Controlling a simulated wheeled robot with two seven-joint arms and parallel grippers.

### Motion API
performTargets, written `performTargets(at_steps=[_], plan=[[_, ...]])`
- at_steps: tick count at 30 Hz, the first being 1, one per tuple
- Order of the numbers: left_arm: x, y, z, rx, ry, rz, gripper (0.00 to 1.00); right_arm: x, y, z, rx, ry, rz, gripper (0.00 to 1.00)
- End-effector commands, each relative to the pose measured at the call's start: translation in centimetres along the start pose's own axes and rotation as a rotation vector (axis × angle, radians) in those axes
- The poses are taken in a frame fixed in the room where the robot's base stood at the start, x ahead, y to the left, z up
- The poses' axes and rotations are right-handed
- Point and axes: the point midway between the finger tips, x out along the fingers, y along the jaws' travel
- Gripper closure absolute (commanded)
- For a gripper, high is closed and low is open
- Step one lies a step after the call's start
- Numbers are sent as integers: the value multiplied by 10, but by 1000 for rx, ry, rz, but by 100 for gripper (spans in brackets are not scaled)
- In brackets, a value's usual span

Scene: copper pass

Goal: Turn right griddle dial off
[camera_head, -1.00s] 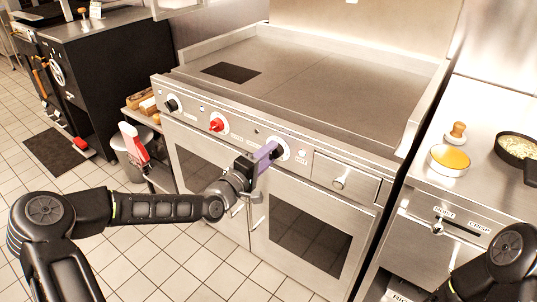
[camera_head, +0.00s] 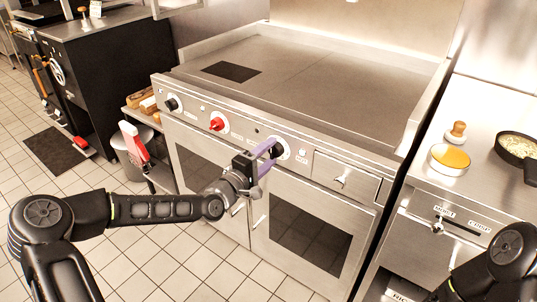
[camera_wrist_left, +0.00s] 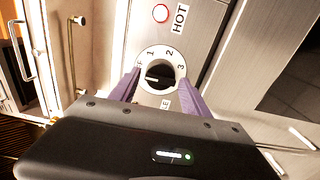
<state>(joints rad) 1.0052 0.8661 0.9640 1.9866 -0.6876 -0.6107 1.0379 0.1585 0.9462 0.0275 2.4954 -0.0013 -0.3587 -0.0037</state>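The right griddle dial (camera_head: 280,149) is a black knob on a white plate on the griddle's front panel. In the left wrist view the dial (camera_wrist_left: 160,74) shows the numbers 1, 2 and 3, and its pale pointer mark faces the picture's left, where a finger partly covers the lettering. My left gripper (camera_head: 264,158) is in front of it. Its purple fingers (camera_wrist_left: 158,90) are spread, one on each side of the knob, with gaps visible. My right gripper is out of view; only part of my right arm shows at lower right.
A red dial (camera_head: 217,124) and a black left dial (camera_head: 171,104) sit further left on the panel. A HOT indicator light (camera_wrist_left: 160,13) is beside the right dial. A drawer handle (camera_head: 341,181) sticks out to the right. Tiled floor in front is open.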

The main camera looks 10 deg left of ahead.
Motion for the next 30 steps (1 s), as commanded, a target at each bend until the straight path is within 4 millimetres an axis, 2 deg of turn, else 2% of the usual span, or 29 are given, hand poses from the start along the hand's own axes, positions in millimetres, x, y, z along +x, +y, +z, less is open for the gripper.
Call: performTargets(at_steps=[9, 13, 24, 30], plan=[[0, 0, 0, 2, 0, 1, 39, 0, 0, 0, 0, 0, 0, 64], [-7, 0, 0, 1, 0, 0, 39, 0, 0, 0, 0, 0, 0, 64], [-63, 0, -2, 1, 3, -2, 39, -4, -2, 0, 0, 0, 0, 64], [-78, 0, 0, 0, 0, 0, 39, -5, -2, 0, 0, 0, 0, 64]])
